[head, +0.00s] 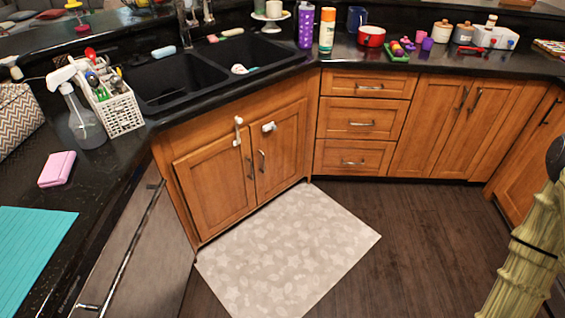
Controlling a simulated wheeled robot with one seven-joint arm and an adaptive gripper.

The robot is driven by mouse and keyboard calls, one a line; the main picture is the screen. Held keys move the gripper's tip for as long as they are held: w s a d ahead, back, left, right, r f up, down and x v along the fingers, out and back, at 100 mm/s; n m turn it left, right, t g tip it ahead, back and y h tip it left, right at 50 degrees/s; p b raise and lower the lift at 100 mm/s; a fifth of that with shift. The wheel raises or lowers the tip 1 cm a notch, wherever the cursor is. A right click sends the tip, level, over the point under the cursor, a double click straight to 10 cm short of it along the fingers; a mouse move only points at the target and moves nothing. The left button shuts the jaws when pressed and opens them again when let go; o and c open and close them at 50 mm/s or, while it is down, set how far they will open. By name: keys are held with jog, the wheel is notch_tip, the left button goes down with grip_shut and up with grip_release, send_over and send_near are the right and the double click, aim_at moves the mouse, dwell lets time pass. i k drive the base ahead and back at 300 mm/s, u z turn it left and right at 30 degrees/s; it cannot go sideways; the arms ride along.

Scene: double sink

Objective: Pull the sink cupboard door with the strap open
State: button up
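The sink cupboard stands under the double sink, with a left door (213,187) and a right door (283,145). Both doors look shut. Each has an upright metal bar handle near the middle seam, the left handle (249,167) and the right handle (262,160). A small white piece (238,131) sits upright at the top of the left door, like a short strap. Another white piece (269,127) lies roughly level at the top of the right door. They appear apart; I cannot tell clearly which is the strap. My gripper is out of view.
A pale patterned mat (290,250) lies on the dark floor before the cupboard. A dishwasher-like front (135,255) with a long bar handle is at left. Drawers (362,124) adjoin at right. Open floor (425,240) lies right of the mat.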

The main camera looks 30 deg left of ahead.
aim_at(215, 180)
jog(key=i, duration=0.6)
jog(key=u, duration=0.95)
jog(key=i, duration=0.45)
jog(key=u, duration=0.5)
